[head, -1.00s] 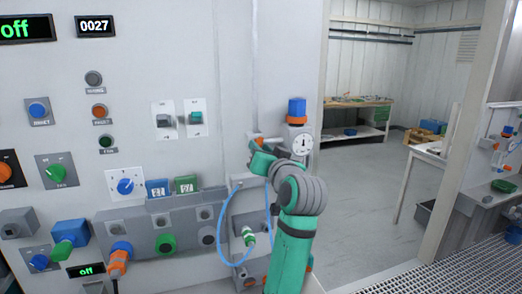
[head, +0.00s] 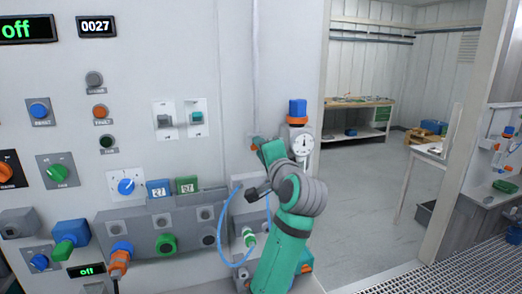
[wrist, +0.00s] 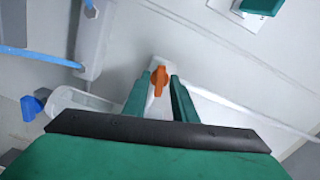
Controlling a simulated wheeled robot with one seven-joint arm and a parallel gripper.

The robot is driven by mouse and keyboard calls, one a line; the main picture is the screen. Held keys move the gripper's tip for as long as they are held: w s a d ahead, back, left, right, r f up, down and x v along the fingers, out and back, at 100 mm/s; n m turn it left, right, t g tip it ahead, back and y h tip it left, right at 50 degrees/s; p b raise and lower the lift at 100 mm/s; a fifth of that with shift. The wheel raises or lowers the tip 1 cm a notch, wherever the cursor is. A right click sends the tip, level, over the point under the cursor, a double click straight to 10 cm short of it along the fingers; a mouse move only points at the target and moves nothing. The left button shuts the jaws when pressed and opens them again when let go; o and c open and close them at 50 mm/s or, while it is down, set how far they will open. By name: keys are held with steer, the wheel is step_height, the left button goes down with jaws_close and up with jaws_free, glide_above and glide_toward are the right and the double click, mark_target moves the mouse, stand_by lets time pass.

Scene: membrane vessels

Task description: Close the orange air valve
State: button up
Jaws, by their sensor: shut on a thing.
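The orange air valve (wrist: 160,77) is a small orange lever on a pale fitting on the wall. In the wrist view its lever sits between my gripper's fingertips (wrist: 161,84) and points towards the gripper. My gripper is shut on the lever. In the head view my gripper (head: 264,146) is at the wall, left of the gauge, with only a bit of the orange valve (head: 254,148) showing beside it. The rest of the valve is hidden by my gripper.
A round gauge (head: 300,145) with a blue-topped regulator (head: 298,108) is just right of my gripper. A blue hose (head: 221,228) loops below left. Switches (head: 196,119) are on the wall to the left. An open doorway is to the right.

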steer(key=shift+m, duration=1.6)
steer(key=o, duration=0.7)
steer(key=shift+c, duration=0.2)
steer(key=shift+s, duration=0.15)
steer(key=v, duration=1)
steer(key=shift+s+d, duration=0.15)
steer(key=shift+s, duration=0.15)
